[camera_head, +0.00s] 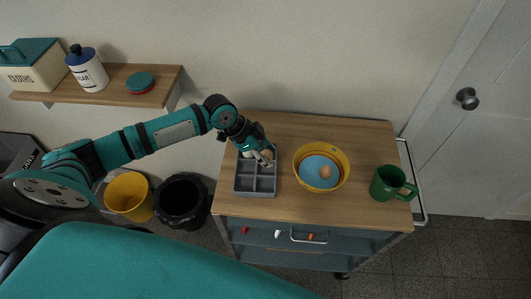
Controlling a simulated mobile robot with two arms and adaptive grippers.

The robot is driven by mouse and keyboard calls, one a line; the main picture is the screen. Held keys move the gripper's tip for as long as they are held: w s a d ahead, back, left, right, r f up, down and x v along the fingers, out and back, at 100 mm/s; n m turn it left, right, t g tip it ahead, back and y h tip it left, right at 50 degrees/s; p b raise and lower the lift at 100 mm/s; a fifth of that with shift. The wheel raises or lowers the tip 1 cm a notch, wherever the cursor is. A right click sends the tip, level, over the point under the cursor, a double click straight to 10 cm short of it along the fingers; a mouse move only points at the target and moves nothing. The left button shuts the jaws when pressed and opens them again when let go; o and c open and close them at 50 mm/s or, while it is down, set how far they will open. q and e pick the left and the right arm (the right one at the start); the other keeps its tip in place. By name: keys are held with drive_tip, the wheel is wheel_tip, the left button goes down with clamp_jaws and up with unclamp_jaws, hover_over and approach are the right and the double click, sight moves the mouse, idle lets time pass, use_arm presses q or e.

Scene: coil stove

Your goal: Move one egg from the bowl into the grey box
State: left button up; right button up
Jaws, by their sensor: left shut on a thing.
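The grey box (256,194) stands on the wooden top of the cart, toward its left side, and is divided into several compartments. The yellow bowl (343,184) with a blue inside stands to the right of it, and one brown egg (325,172) lies in it. My left gripper (264,158) is over the back part of the grey box, pointing down. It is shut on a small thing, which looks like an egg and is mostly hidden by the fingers. I cannot tell whether that thing touches the box. My right gripper is out of view.
A green mug (391,183) stands at the right of the cart top (335,130). A wall shelf (120,97) holds a cloths box, a sugar jar and a small green-and-red item. A yellow bin (129,197) and a black bin (182,200) stand left of the cart.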

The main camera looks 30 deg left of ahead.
sight(256, 169)
use_arm(q)
drive_tip(key=shift+f+b, duration=1.35)
drive_tip(key=shift+f, duration=0.8)
idle(0.7)
drive_tip(key=o, duration=1.2)
